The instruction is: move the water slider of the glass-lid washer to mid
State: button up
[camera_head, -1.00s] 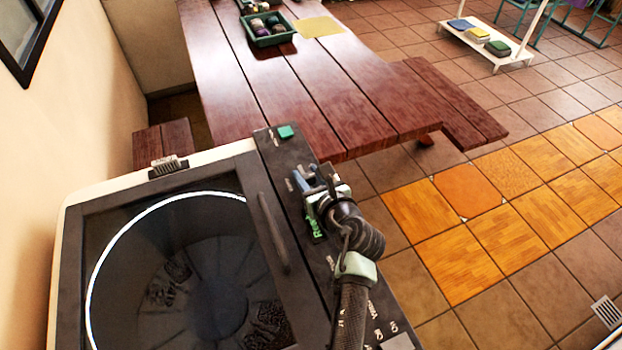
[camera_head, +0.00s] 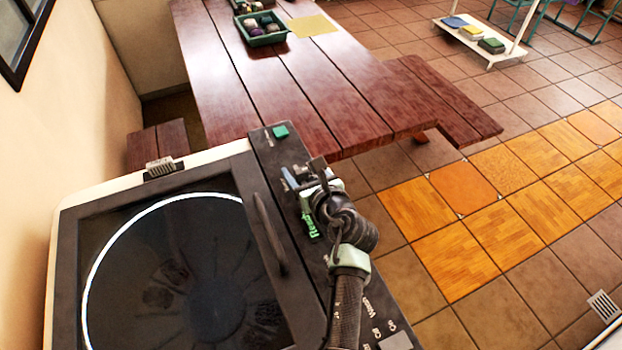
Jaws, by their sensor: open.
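The glass-lid washer (camera_head: 66,270) stands at the lower left, its round glass lid (camera_head: 180,250) closed over a dark drum. My gripper (camera_head: 303,180) is open over the panel, beside the display and towards the green button. A small blue-grey part shows at its fingers; I cannot tell if it is a slider knob or a finger. The water slider is not clearly visible, and contact cannot be told.
A dark lid handle (camera_head: 270,232) rises just left of my gripper. A red-brown wooden table (camera_head: 310,100) with a green basket (camera_head: 262,30) stands beyond the washer. Tiled floor to the right is open, with a white rack (camera_head: 490,58) at the back.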

jog(key=v, duration=1.1)
jog(key=shift+s+d+r, duration=0.1)
jog(key=shift+s+r, duration=0.1)
jog(key=shift+s, duration=0.1)
jog(key=shift+s+d+r, duration=0.15)
jog(key=shift+s+r, duration=0.05)
jog(key=shift+s, duration=0.2)
